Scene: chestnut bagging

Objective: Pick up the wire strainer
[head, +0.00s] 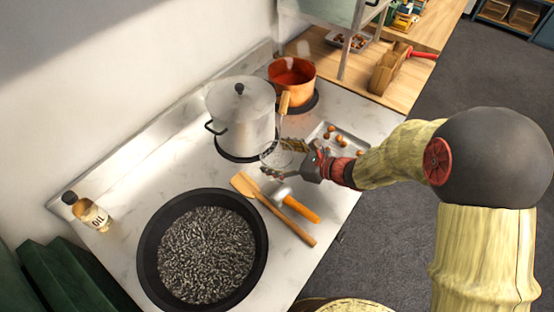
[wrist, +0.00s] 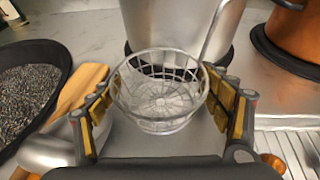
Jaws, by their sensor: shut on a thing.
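The wire strainer is a pale wire basket with a long handle. In the wrist view its basket (wrist: 160,95) sits between the two finger pads of my gripper (wrist: 165,108), which is shut on it. A thin metal handle part rises up to the right in front of the pot. In the head view the strainer (head: 272,156) shows beside the steel pot, its wooden handle end (head: 284,102) pointing upward, and my gripper (head: 290,159) is at it from the right. Whether the basket touches the counter is hard to tell.
The lidded steel pot (head: 240,120) stands close behind. An orange pot (head: 291,78) is farther back. A tray with chestnuts (head: 354,136) lies right of my gripper. A wooden spatula (head: 290,218), an orange-handled tool (head: 300,209) and a black pan (head: 149,260) are in front.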

